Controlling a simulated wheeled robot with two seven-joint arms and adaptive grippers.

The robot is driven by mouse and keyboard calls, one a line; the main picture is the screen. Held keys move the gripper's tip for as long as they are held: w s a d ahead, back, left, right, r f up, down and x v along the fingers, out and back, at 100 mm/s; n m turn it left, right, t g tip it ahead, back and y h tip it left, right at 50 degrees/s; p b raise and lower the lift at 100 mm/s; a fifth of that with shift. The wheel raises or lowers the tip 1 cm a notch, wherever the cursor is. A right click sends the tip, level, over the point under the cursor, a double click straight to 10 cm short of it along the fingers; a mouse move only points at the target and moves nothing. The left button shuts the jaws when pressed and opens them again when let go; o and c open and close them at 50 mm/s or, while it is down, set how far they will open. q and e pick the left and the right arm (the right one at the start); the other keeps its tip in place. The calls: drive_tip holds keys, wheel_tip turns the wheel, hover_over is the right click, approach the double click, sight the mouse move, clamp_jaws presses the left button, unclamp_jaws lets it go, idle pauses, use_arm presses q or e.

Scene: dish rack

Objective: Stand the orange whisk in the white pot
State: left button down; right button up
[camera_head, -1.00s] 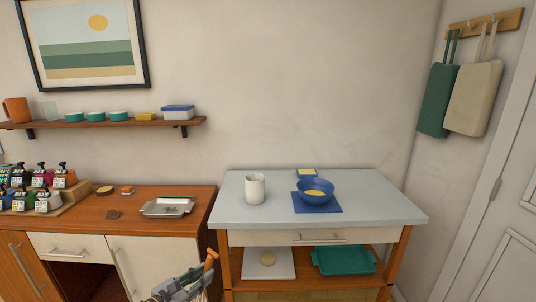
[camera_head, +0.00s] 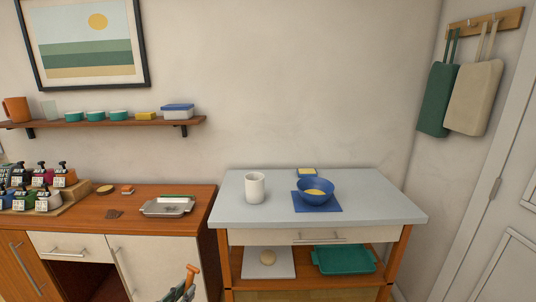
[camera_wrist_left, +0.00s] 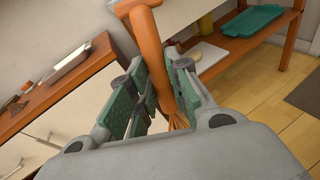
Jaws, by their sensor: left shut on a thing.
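The orange whisk (camera_wrist_left: 148,45) is held between the green pads of my left gripper (camera_wrist_left: 160,95) in the left wrist view, its handle pointing up and its wires partly hidden below. In the head view only the whisk's handle (camera_head: 191,273) and the fingertips of my left gripper (camera_head: 178,293) show at the bottom edge, in front of the cabinet and below the counter tops. The white pot (camera_head: 255,188) stands upright on the grey top of the cart, up and to the right of the gripper. My right gripper is not in view.
A blue bowl (camera_head: 315,190) sits on a blue mat (camera_head: 331,208) right of the pot. A metal tray (camera_head: 167,208) lies on the wooden counter at left. The cart's grey top (camera_head: 378,205) is bare at its right and front.

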use_arm(q)
drive_tip(key=shift+s+a+f+n+y, duration=0.9)
drive_tip(key=shift+s+a+f+y, duration=0.3)
drive_tip(key=shift+s+a+f, duration=0.7)
drive_tip(key=d+n+y, duration=0.1)
drive_tip(key=d+y, duration=0.1)
drive_tip(key=d, duration=0.5)
drive_tip(key=shift+w+d+r+n+t, duration=0.15)
drive_tip(key=shift+w+r+n+t, duration=0.15)
drive_tip(key=shift+n+t, duration=0.1)
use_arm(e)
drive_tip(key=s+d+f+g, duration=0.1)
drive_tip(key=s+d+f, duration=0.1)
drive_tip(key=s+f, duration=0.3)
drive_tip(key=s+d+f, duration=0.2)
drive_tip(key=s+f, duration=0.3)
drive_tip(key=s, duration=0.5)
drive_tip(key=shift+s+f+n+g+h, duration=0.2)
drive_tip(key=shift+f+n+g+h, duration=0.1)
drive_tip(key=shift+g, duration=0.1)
